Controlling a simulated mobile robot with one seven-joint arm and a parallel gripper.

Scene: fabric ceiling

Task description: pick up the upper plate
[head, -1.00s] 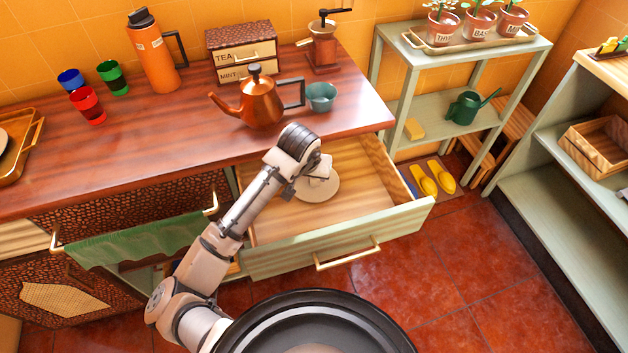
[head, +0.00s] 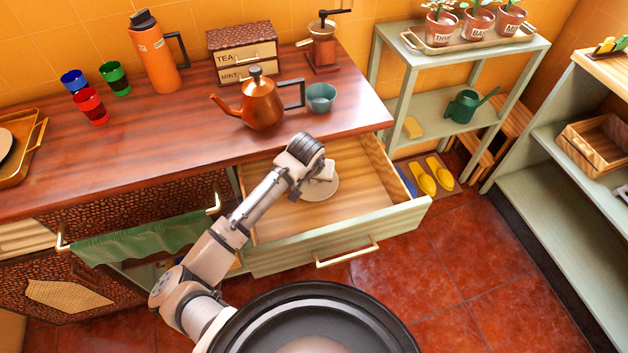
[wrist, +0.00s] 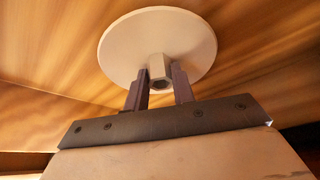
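A pale round plate (head: 322,190) lies in the open drawer (head: 372,190), near its back left. In the wrist view the plate (wrist: 130,40) is a plain cream disc with a small pale hexagonal knob (wrist: 160,67) at its near side. My gripper (wrist: 160,75) is over the plate, with its two dark fingers apart, one on each side of the knob. Whether they touch it is not clear. In the head view my gripper (head: 318,172) covers part of the plate. I cannot see a second plate under it.
The wooden counter (head: 150,150) overhangs the drawer's back. A copper teapot (head: 262,105) and teal cup (head: 321,97) stand near its edge. A green cloth (head: 140,238) hangs at left. The drawer's right part is bare. A shelf (head: 440,105) stands to the right.

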